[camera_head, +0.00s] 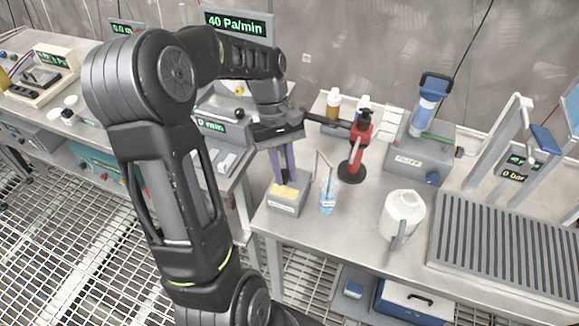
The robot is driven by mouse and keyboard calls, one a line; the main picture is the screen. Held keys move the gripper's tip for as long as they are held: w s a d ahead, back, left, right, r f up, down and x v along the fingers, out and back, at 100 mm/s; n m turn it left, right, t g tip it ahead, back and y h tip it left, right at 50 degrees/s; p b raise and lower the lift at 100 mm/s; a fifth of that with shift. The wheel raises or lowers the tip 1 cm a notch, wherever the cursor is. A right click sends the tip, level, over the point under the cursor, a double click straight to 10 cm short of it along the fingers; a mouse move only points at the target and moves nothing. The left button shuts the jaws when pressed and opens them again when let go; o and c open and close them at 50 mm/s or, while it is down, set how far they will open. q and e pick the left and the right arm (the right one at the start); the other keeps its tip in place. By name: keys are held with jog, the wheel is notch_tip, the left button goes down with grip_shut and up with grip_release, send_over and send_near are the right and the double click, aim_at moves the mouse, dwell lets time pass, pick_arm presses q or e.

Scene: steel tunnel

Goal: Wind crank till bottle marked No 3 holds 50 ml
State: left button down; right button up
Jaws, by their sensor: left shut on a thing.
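My left gripper (285,181) points down over a small grey box (286,207) with a yellow top (284,191) near the front left of the bench. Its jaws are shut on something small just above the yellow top. The fingers mostly hide that thing, so I cannot tell whether it is a crank handle. A small clear bottle (328,197) with blue markings or contents stands right of the box, a thin tube rising from it. Its number and level are too small to read. My right gripper is not in view.
A red stand (356,148) on a round black base is behind the bottle. A white jug (403,213) stands to the right, before a grey unit (420,155) with a blue cylinder. A ribbed grey tray (505,245) fills the right. A display reads 40 Pa/min (240,25).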

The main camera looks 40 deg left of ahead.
pick_arm(q)
jog(key=m, duration=0.2)
jog(key=a+m+g+y+p, duration=0.1)
jog(key=shift+s+a+m, duration=0.1)
jog(key=shift+a+m, duration=0.1)
jog(key=shift+m, duration=0.2)
jog(key=m, duration=0.1)
jog(key=a+m+y, duration=0.1)
jog(key=m, duration=0.1)
jog(key=m+g+p, duration=0.1)
jog(key=shift+w+a+m, duration=0.2)
jog(key=shift+a+m, duration=0.1)
jog(key=shift+a, duration=0.05)
jog(key=m+y, duration=0.1)
jog(key=m, duration=0.1)
jog(key=w+a+m+y, duration=0.1)
jog(key=m, duration=0.1)
jog(key=shift+a, duration=0.2)
jog(key=m, duration=0.1)
jog(key=w+m+y, duration=0.1)
jog(key=m, duration=0.1)
jog(key=a+m, duration=0.1)
jog(key=m, duration=0.1)
jog(key=shift+w+y, duration=0.25)
jog(key=shift+y, duration=0.15)
jog(key=c, duration=1.3)
grip_release()
